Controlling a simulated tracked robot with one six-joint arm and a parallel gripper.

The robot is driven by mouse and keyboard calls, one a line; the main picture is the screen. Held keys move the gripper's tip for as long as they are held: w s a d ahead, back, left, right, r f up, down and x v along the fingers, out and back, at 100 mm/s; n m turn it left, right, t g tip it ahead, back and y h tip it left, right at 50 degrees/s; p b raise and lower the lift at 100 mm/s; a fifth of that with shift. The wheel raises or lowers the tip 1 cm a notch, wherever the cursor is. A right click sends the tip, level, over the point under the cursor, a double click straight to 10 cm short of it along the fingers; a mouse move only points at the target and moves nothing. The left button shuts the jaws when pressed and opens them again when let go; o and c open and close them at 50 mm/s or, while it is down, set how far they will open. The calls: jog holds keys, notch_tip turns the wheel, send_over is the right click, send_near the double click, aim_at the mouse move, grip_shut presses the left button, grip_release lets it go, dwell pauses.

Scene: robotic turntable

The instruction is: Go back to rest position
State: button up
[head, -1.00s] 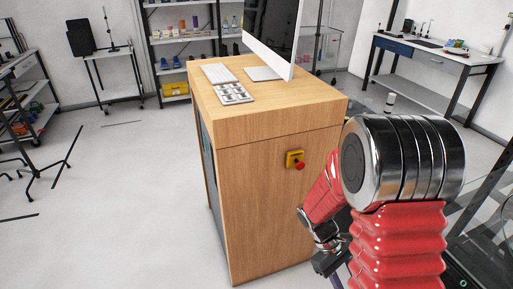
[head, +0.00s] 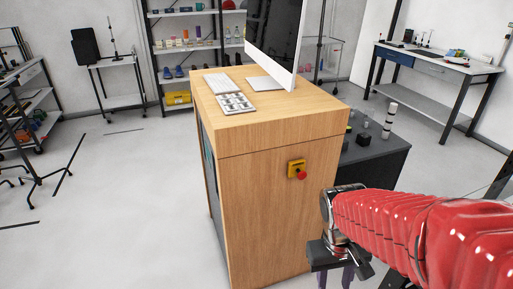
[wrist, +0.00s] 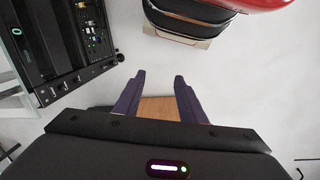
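My gripper (head: 334,277) hangs at the lower middle of the head view, in front of the right side of a wooden cabinet (head: 255,205). My red-sleeved arm reaches to it from the right edge. In the wrist view, the two purple fingers of my gripper (wrist: 157,78) stand apart with nothing held between them. A patch of wood (wrist: 158,108) shows beyond the fingers. A yellow box with a red button (head: 297,169) is on the cabinet's front, above and left of my gripper.
A monitor (head: 273,35), a keyboard (head: 221,83) and a tray (head: 236,103) are on the cabinet top. A dark table (head: 378,158) with small items stands behind it at right. Shelves and benches line the walls.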

jog(key=s+a+r+t, duration=0.1)
jog(key=r+t, duration=0.2)
jog(key=r, duration=0.3)
jog(key=s+a+r+m+t+y, duration=0.1)
jog(key=s+r+t, duration=0.1)
jog(key=r, duration=0.5)
jog(key=shift+s+a+r+t, duration=0.25)
jog(key=shift+s+r+t, duration=0.05)
jog(key=shift+t, duration=0.1)
jog(key=shift+c, duration=0.7)
jog(key=shift+d, duration=0.1)
